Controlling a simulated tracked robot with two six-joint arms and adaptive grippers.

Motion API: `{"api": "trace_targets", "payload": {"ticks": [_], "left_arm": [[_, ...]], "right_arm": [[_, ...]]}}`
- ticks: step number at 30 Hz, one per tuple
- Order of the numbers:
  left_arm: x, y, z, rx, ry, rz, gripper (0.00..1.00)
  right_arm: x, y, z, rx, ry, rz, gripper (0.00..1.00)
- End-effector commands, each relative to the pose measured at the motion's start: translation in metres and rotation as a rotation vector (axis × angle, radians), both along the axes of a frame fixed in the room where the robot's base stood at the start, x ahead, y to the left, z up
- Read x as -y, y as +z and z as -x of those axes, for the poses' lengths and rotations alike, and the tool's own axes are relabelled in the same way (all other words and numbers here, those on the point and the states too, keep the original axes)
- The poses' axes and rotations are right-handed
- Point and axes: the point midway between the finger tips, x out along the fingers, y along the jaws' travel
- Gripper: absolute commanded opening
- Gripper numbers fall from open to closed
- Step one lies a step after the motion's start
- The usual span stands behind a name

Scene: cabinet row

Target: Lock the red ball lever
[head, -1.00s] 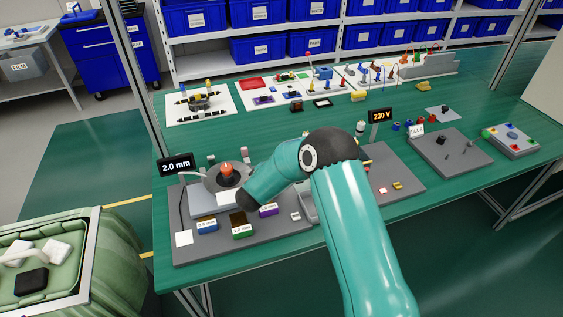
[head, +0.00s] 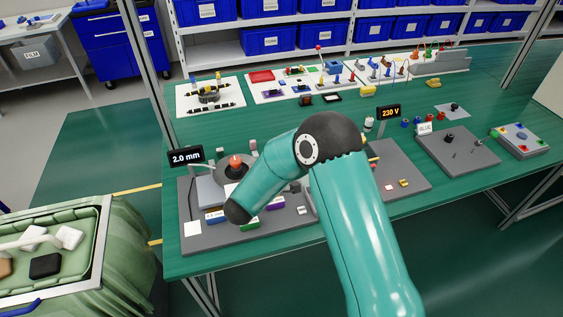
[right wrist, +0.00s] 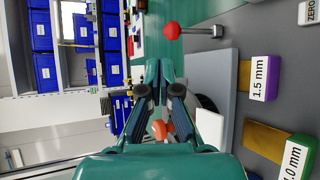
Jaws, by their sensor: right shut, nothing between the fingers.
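In the right wrist view a red ball (right wrist: 172,30) sits on the end of a metal rod (right wrist: 200,31) near the top, apart from my gripper. My right gripper (right wrist: 161,92) is shut and empty in the middle of that view. An orange-red knob (right wrist: 158,130) shows behind the gripper. In the head view an orange-red knob (head: 236,162) stands on a round grey base (head: 226,175) at the left of the table. There my right arm hides its own gripper, and I cannot make out the metal rod. My left gripper is not in view.
A "2.0 mm" display (head: 186,156) stands at the left station plate (head: 196,238). Labelled blocks, including "1.5 mm" (right wrist: 263,80) and "1.0 mm" (right wrist: 294,158), lie on the plate. A "230 V" display (head: 389,112) stands further right.

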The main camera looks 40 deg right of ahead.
Motion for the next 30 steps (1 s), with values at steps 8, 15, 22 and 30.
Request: {"api": "trace_targets", "payload": {"ticks": [8, 15, 22, 30], "left_arm": [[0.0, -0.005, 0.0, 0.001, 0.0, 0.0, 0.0], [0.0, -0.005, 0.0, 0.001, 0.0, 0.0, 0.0], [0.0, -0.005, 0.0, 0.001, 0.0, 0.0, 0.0], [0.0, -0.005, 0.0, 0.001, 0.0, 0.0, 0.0]], "right_arm": [[-0.029, 0.017, 0.02, 0.001, 0.0, -0.001, 0.0], [-0.031, 0.019, 0.024, 0.0, -0.004, -0.001, 0.0], [-0.031, 0.019, 0.023, 0.0, -0.004, -0.001, 0.0], [-0.031, 0.019, 0.023, 0.0, -0.003, 0.0, 0.0]]}}
